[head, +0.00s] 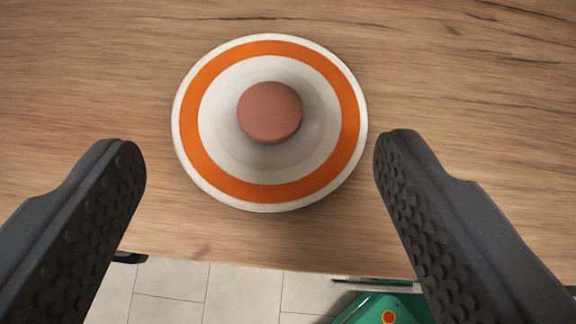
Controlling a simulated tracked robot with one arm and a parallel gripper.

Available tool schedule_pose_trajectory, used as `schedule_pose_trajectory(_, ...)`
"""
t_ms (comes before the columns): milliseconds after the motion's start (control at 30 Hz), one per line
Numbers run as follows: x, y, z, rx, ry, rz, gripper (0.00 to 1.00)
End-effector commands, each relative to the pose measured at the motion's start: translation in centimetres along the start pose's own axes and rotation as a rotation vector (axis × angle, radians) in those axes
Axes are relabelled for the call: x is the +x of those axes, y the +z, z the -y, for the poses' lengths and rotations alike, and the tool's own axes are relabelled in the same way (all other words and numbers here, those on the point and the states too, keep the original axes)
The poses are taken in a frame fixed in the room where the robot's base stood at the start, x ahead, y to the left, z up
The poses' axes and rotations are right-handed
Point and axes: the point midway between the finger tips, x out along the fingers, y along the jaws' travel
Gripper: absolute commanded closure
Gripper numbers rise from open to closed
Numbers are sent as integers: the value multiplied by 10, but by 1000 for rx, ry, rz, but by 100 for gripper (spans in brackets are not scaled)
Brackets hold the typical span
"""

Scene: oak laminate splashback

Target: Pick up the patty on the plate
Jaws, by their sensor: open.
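The patty (269,112) is a small reddish-brown disc lying at the middle of the plate, in the upper middle of the head view. The plate (207,165) is round and white with a wide orange ring, and rests on the wooden surface. My gripper (260,150) is open and empty, with one dark studded finger at the left and one at the right. The fingertips are wide apart and appear on either side of the plate's lower half. The patty shows between and beyond them, apart from both fingers. Nothing hides the patty or the plate.
The wood-grain surface (480,110) is clear around the plate. Its near edge runs across the lower part of the view, with pale floor tiles (240,295) below.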

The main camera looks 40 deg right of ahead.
Motion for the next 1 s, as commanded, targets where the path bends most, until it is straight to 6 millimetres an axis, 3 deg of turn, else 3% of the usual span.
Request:
schedule_pose_trajectory(33, 17, 27, 5, -1, 36, -14, 32)
schedule_pose_trajectory(100, 31, 49, 9, 19, 73, -43, 32)
schedule_pose_trajectory(300, 51, 83, 18, 58, 116, -110, 32)
schedule_pose_trajectory(467, 64, 88, 18, 69, 125, -123, 32)
schedule_pose_trajectory(800, 122, 80, 9, 72, 125, -120, 32)
schedule_pose_trajectory(1000, 138, 78, 7, 72, 124, -121, 32)
